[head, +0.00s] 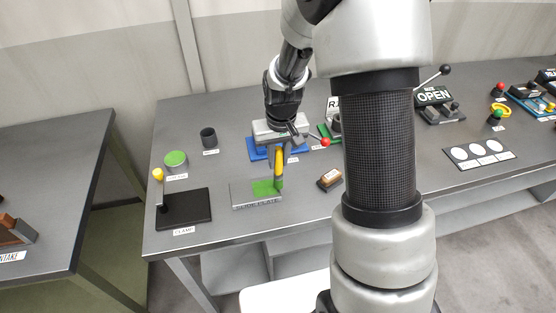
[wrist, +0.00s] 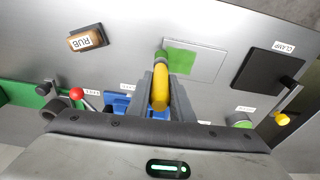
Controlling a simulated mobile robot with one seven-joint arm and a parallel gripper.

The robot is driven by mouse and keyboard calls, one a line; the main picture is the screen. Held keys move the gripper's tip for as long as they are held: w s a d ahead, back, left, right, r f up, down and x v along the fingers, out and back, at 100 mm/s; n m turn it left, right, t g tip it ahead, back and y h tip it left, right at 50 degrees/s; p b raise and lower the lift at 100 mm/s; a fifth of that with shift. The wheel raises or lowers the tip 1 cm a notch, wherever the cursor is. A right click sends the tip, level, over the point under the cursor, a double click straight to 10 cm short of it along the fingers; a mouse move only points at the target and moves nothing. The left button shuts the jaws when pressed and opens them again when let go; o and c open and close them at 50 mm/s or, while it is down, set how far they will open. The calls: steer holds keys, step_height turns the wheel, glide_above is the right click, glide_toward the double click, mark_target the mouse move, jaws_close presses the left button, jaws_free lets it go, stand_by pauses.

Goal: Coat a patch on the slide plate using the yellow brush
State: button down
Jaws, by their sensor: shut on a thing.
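The slide plate (head: 240,194) is a grey plate lying on the bench, with its label along the front edge. A green patch (head: 264,187) covers its right part in the head view; the green patch also shows in the wrist view (wrist: 181,62). My gripper (head: 279,153) is shut on the yellow brush (head: 278,164), which it holds upright over the plate. In the wrist view the yellow handle (wrist: 160,90) sits between the fingers, and the green-tinted tip is at the edge of the green patch. Whether the tip touches the plate I cannot tell.
A round green-topped tin (head: 176,159) and a dark cup (head: 208,138) stand at the back left. A black clamp plate (head: 190,209) with a yellow-knobbed post lies left of the slide plate. A "RUB" block (head: 329,179) lies to its right. A red-knobbed lever (head: 325,142) stands behind.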

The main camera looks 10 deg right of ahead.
steer(key=r, duration=0.1)
steer(key=r+p, duration=0.1)
steer(key=shift+a+r, duration=0.35)
step_height(320, 180, up, 2)
steer(key=shift+w+r+p, duration=0.1)
steer(key=shift+r+p, duration=0.05)
steer(key=shift+p, duration=0.55)
steer(key=shift+r, duration=1.15)
